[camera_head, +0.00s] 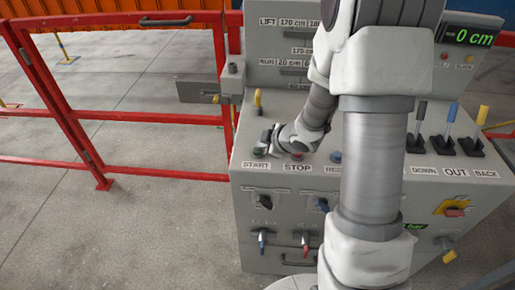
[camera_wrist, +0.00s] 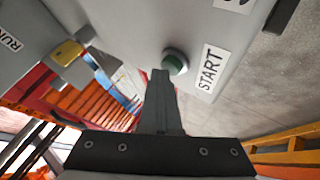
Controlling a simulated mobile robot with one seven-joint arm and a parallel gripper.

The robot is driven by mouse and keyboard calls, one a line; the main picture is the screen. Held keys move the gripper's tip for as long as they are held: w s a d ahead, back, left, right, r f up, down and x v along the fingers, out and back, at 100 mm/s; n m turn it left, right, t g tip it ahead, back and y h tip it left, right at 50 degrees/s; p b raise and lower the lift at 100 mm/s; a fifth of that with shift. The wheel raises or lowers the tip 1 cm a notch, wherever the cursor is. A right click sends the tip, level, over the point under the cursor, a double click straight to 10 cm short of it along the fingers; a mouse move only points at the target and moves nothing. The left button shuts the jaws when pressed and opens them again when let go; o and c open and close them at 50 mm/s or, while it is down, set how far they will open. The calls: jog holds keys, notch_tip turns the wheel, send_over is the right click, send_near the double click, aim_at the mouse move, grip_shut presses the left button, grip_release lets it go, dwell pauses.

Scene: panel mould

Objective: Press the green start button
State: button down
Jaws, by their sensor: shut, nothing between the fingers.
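The green start button (camera_wrist: 176,64) sits in a round collar on the grey panel in the wrist view, beside its START label (camera_wrist: 210,69). In the head view it shows as a small green spot (camera_head: 258,152) above the START label, partly hidden by my gripper (camera_head: 268,142). My gripper (camera_wrist: 160,74) is shut and empty. Its fingertips are right next to the button in the wrist view. I cannot tell whether they touch it.
The STOP label (camera_head: 297,168) is just right of START. Levers (camera_head: 447,128) stand at the panel's right. A yellow-topped lever (camera_head: 258,100) rises behind the start button. A red fence (camera_head: 150,118) stands left. The display (camera_head: 470,37) reads 0 cm.

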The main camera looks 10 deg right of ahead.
aim_at(261, 152)
jog(key=shift+r+p, duration=0.5)
jog(key=shift+r, duration=0.25)
notch_tip(261, 152, up, 5)
jog(key=p, duration=0.4)
jog(key=shift+p, duration=0.4)
